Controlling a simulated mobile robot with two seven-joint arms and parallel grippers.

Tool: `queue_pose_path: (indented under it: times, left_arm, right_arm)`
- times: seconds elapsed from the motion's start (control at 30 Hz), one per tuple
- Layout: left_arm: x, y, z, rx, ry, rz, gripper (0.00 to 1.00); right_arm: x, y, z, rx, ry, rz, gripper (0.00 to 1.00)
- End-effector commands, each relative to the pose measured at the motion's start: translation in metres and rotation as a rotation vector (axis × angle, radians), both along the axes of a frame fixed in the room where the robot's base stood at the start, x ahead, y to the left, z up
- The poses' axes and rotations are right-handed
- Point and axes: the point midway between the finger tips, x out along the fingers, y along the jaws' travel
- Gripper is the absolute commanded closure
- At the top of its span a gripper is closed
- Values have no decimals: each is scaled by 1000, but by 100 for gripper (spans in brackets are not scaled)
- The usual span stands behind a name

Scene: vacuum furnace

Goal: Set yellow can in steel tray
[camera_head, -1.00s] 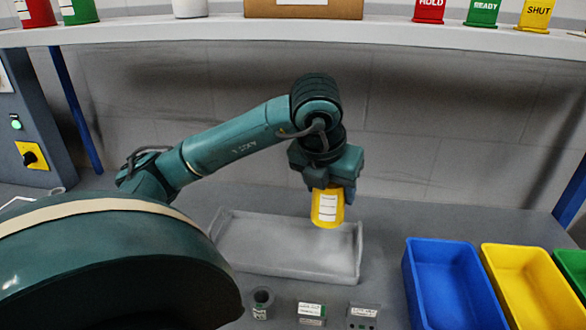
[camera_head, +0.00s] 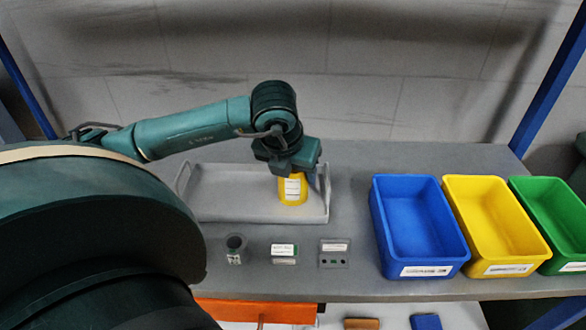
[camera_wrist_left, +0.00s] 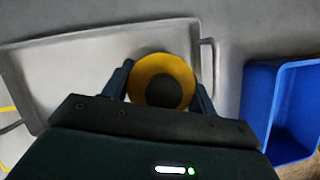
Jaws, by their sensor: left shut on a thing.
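The yellow can (camera_head: 292,190) with a white label is upright in the right part of the grey steel tray (camera_head: 225,205). My left gripper (camera_head: 291,172) comes from above and is shut on the can near its top. In the left wrist view the can (camera_wrist_left: 162,80) shows from above as a yellow ring with a dark middle, between the two fingers of the gripper (camera_wrist_left: 163,92). The tray (camera_wrist_left: 70,70) lies around and to the left of it. I cannot tell whether the can's base touches the tray floor. My right gripper is not in view.
Blue (camera_head: 420,225), yellow (camera_head: 495,225) and green (camera_head: 552,220) bins stand to the right on the bench. A blue post (camera_head: 548,80) rises behind the bins.

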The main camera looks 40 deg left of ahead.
Motion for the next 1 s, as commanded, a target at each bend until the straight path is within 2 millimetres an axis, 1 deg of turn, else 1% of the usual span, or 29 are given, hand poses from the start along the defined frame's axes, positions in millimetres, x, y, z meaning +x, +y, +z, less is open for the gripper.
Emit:
queue_pose_path:
  times: [0.07,0.1,0.33,0.57,0.67,0.7,0.77,0.83,1.0]
  left_arm:
    - [0,0,-4,0,-2,0,75]
    - [0,0,-2,0,0,0,39]
    - [0,0,-2,0,0,0,21]
    - [0,0,-1,0,0,0,21]
    - [0,0,4,0,0,0,21]
    - [-1,-1,7,-1,-3,-1,21]
    - [-4,-2,15,0,-3,-2,21]
    - [-9,-4,28,0,-4,-3,21]
    - [-23,-9,65,1,-6,-3,21]
  right_arm:
    - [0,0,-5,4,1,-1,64]
    - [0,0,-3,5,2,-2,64]
    - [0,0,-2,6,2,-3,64]
    - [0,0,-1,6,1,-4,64]
    - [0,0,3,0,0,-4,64]
    - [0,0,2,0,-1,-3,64]
    - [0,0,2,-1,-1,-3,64]
    - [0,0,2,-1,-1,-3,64]
    - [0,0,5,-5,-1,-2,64]
